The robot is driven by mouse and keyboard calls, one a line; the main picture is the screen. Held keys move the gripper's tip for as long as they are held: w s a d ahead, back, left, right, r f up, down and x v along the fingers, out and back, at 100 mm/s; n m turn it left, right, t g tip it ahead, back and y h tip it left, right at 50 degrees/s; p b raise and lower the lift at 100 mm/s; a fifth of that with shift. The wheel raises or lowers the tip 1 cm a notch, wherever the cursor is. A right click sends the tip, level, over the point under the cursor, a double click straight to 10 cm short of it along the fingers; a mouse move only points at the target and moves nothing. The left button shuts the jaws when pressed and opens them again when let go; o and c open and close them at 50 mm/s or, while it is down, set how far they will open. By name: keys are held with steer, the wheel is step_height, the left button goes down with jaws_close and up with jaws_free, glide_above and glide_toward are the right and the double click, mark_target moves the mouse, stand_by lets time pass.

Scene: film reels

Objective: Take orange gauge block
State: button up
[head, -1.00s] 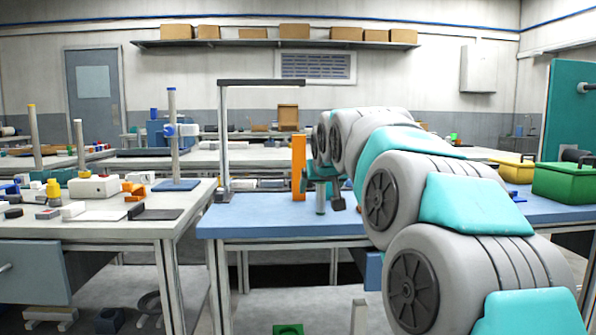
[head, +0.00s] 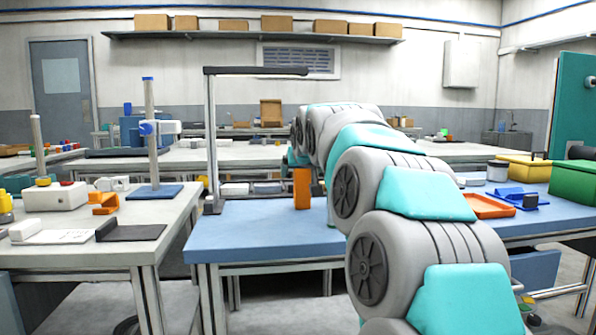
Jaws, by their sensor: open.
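The orange gauge block (head: 302,190) stands upright on the blue-topped table (head: 255,232), left of my arm. My gripper (head: 299,162) is at the block's upper end and covers its top in this view. The gripper is open, but its fingers are mostly hidden, and I cannot tell whether they touch the block. The lower part of the block shows plainly.
A dark-topped gantry post (head: 211,140) stands left of the block. An orange tray (head: 488,206), a blue tray (head: 515,198), a yellow box (head: 523,167) and a green box (head: 574,182) are at right. The table's front middle is clear.

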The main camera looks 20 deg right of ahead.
mark_target(300, 181)
steer(key=x, duration=0.3)
steer(key=f+x, duration=0.1)
steer(key=x, duration=0.1)
steer(key=shift+s+d+f, duration=0.1)
steer(key=shift+d, duration=0.2)
steer(key=shift+w+d+f, duration=0.15)
steer(key=shift+w, duration=0.2)
jaws_close()
